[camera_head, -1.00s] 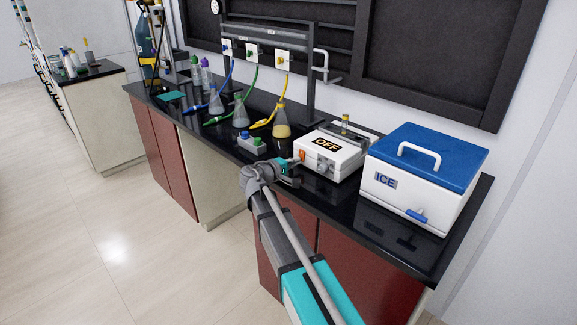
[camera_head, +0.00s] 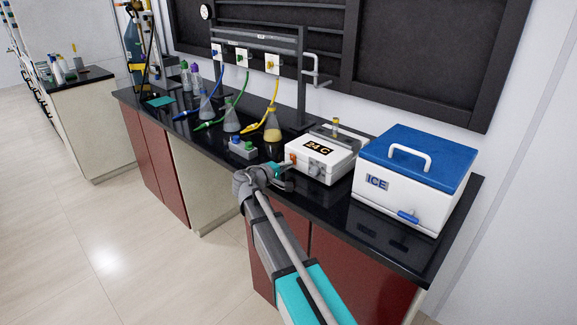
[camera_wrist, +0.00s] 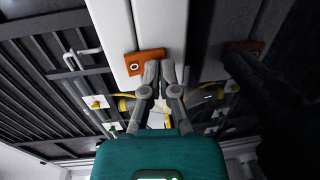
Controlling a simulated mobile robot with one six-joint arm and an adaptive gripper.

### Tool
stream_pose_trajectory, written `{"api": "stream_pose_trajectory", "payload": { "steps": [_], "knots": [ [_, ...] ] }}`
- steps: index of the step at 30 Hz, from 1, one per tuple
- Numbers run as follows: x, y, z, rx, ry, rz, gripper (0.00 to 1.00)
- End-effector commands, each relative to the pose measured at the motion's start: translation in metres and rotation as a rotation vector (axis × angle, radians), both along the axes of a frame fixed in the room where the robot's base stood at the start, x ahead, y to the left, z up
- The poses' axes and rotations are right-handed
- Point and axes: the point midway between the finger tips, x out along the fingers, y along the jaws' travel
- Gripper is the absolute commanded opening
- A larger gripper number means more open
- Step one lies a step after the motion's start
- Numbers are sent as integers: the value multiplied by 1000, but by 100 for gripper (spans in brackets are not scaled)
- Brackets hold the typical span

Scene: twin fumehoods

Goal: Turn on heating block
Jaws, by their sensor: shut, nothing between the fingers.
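The heating block (camera_head: 320,163) is a white box on the black bench. Its display (camera_head: 318,148) reads "24 C". An orange switch (camera_head: 291,159) sits at its left front corner, and a grey knob is on its front. In the wrist view the orange switch (camera_wrist: 140,62) shows a white ring mark, with the block's pale side (camera_wrist: 160,22) around it. My gripper (camera_wrist: 160,70) is shut and empty, its fingertips right beside the switch; I cannot tell whether they touch it. In the head view my gripper (camera_head: 286,172) is in front of the block's left corner.
A white ice box (camera_head: 400,190) with a blue lid stands right of the block. More flasks and hoses are farther left. The bench front right is clear.

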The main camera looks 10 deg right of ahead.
Motion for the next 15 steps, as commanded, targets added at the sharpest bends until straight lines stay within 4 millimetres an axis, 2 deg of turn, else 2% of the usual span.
{"api": "stream_pose_trajectory", "payload": {
  "steps": [8, 15],
  "knots": [
    [-10, 17, -4, 0, 0, -1, 0],
    [-30, 45, -9, 0, 0, -3, 0]
  ]
}}
